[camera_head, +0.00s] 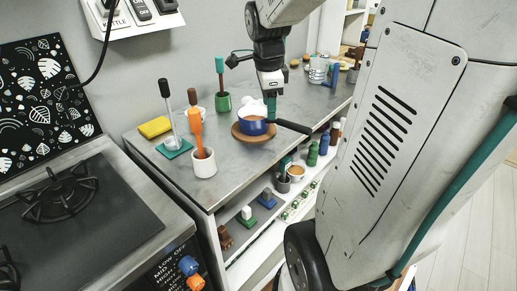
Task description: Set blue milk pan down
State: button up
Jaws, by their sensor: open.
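The blue milk pan (252,127) stands upright on a round wooden board (239,137) on the grey counter. My gripper (271,112) points down at the pan's right side, close to where the handle meets the body. It is open, with a teal finger showing. The other finger and any contact with the pan cannot be made out at this size.
Left of the pan are a white crock (204,164) with an orange utensil, a green pot (223,103) and a yellow sponge (155,127). A stove (95,235) is at lower left. Shelves below the counter hold bottles and small items. Bare counter (300,95) lies behind right.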

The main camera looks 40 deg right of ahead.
jog(key=s+a+n+y, duration=0.1)
jog(key=s+a+n, duration=0.6)
jog(key=a+n, duration=0.3)
jog(key=s+a+r+n, duration=0.1)
jog(key=s+a+n, duration=0.7)
jog(key=n, duration=0.7)
jog(key=shift+a+r+y, duration=0.25)
jog(key=shift+a+y, duration=0.15)
jog(key=shift+a, duration=0.6)
